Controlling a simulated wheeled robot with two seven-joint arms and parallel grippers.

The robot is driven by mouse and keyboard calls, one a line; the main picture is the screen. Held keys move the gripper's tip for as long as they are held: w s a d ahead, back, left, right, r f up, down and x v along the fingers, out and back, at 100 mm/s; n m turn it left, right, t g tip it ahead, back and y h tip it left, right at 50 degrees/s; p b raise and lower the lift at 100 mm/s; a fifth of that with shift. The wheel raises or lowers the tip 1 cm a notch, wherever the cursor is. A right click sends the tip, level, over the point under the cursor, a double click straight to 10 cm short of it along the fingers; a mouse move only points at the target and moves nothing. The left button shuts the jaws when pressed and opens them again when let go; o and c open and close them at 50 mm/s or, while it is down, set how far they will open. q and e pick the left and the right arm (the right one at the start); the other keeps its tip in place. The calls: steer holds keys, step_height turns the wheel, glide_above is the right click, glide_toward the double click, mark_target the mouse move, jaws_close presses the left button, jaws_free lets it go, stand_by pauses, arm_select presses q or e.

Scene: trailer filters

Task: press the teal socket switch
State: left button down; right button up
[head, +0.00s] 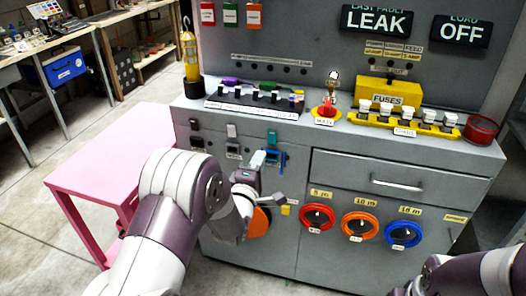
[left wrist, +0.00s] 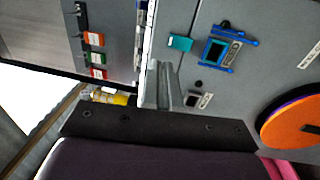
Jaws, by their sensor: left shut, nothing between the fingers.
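The teal socket switch (head: 271,137) is a small teal block on the upper front of the grey bench, above the blue-framed socket (head: 270,157). In the left wrist view the teal switch (left wrist: 180,43) shows whole, beside the blue-framed socket (left wrist: 215,52). My left gripper (head: 258,158) is shut and empty in front of the bench face, a little below and left of the teal switch. In the left wrist view its fingers (left wrist: 164,72) point toward the panel just short of the switch's image, apart from it. My right gripper is out of view.
A grey switch (head: 231,130) and a dark switch (head: 195,125) sit left of the teal one. An orange disc (left wrist: 290,120) is close to my left wrist. A drawer handle (head: 396,184) juts out at right. A pink table (head: 95,160) stands left.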

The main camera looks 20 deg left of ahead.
arm_select(q)
steer(key=s, duration=0.3)
steer(key=shift+a+r, duration=0.1)
steer(key=shift+r, duration=0.15)
